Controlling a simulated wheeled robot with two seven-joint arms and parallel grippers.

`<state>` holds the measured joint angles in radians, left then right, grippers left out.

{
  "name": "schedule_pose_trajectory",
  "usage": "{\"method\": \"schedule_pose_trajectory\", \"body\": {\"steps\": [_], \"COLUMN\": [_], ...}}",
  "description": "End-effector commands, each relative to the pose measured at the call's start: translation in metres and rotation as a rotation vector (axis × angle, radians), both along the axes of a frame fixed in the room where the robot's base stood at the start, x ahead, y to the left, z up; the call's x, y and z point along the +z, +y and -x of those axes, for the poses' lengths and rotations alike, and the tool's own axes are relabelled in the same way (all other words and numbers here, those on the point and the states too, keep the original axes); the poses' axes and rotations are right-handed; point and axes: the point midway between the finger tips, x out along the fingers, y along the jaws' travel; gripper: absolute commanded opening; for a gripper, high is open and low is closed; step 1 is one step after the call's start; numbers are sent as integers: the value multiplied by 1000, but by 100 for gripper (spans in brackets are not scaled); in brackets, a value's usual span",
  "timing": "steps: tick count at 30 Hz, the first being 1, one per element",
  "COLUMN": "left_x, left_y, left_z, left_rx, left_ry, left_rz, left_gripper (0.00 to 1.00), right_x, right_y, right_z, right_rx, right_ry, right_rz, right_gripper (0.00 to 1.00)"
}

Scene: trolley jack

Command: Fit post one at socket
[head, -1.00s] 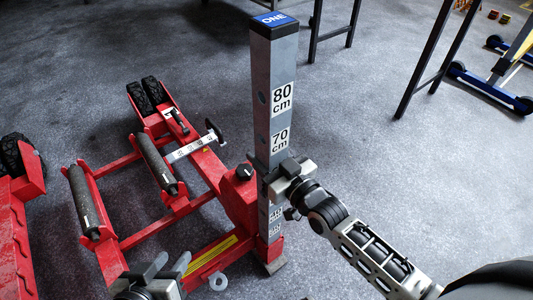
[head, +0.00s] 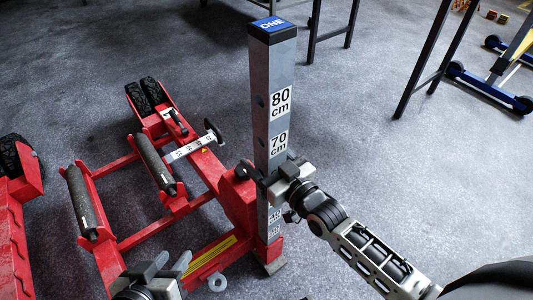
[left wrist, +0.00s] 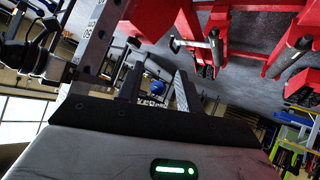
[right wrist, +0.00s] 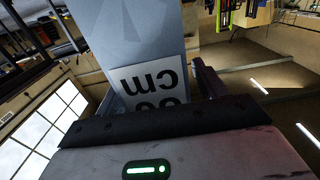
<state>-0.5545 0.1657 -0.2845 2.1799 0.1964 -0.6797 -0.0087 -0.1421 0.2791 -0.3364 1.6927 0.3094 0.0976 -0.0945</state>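Post one (head: 283,135) is a tall grey square post with a blue cap marked ONE and centimetre labels. It stands nearly upright at the red jack's socket column (head: 238,200), its lower part close against the column. I cannot tell how it sits in the socket. My right gripper (head: 276,182) is shut around the post below the 70 cm label; the post also fills the right wrist view (right wrist: 150,40) between the fingers. My left gripper (head: 165,268) is open and empty, low in front of the jack; the post shows at upper left in the left wrist view (left wrist: 98,45).
The red jack frame (head: 130,240) with black rollers (head: 155,165) lies left of the post. A grey ring (head: 217,282) is at the jack's near end. Another red unit (head: 20,220) stands at far left. Dark table legs (head: 430,60) are behind right.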

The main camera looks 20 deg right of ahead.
Motion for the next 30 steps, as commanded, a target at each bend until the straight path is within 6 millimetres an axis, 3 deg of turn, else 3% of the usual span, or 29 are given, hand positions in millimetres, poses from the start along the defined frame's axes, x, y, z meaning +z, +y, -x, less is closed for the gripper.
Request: {"method": "schedule_pose_trajectory", "body": {"steps": [5, 11, 21, 30], "left_x": [-2, -1, 21, 29], "left_y": [0, 2, 7, 11], "left_z": [2, 5, 7, 7], "left_rx": [-3, -4, 22, 36], "left_ry": [14, 40, -1, -22], "left_rz": [-4, -16, -13, -15], "left_gripper": [36, 36, 36, 36], "right_x": [-1, 3, 6, 7], "right_y": [-3, -16, -43, -54], "right_z": [8, 45, 119, 146], "right_rx": [0, -1, 0, -1], "right_ry": [0, -5, -17, -27], "right_rz": [0, -2, -5, -9], "right_gripper": [71, 71, 71, 71]}}
